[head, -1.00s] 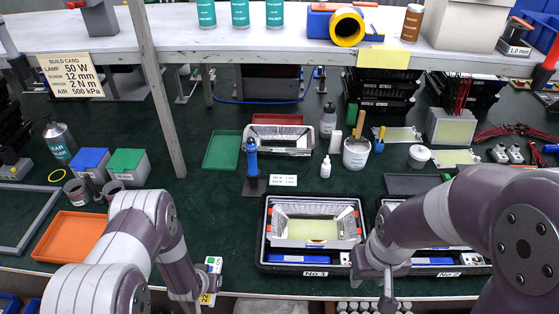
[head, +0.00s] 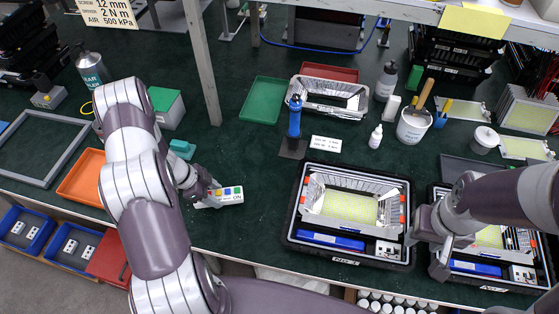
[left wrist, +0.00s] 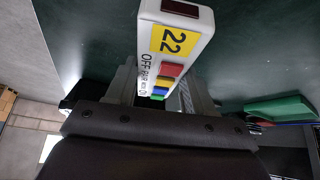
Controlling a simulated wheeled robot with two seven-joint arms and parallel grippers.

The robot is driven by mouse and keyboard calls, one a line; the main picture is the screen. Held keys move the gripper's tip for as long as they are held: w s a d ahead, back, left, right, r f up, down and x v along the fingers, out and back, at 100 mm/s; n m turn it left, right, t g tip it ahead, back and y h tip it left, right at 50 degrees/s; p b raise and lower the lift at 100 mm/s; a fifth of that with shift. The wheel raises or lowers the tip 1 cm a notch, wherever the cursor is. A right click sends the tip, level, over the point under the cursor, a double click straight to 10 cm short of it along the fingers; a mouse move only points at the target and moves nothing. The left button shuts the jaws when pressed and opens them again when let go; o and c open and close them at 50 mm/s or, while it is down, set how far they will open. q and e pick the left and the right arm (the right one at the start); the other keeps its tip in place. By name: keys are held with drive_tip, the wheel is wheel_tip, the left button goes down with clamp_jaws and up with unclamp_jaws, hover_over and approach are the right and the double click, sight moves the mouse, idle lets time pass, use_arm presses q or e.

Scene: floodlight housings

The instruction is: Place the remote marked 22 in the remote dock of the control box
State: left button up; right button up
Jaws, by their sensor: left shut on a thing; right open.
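The remote marked 22 (head: 230,195) is a white bar with coloured buttons.
The No 1 tray (head: 292,225) holds a floodlight housing (head: 355,208); the No 2 tray (head: 545,265) is partly behind my right arm. An orange tray (head: 84,176) lies at left.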

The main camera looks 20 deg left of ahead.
use_arm(q)
drive_tip(key=w+d, duration=0.2)
drive_tip(key=d, duration=0.2)
drive_tip(key=w+d+p, duration=0.1)
drive_tip(key=w+d, duration=0.1)
drive_tip(key=d, duration=0.2)
drive_tip(key=w+d+p, duration=0.1)
drive_tip(key=w+d, duration=0.1)
drive_tip(key=d, duration=0.3)
drive_tip(key=shift+r, duration=0.1)
drive_tip(key=f, duration=0.1)
drive_tip(key=f+p, duration=0.1)
drive_tip(key=f, duration=0.1)
drive_tip(key=shift+w+d+f, duration=0.1)
drive_tip(key=shift+d+f, duration=0.05)
drive_tip(key=shift+d, duration=0.1)
drive_tip(key=shift+c, duration=0.5)
drive_tip(key=shift+f, duration=0.3)
drive_tip(key=o, duration=1.2)
drive_tip(key=shift+r, duration=0.1)
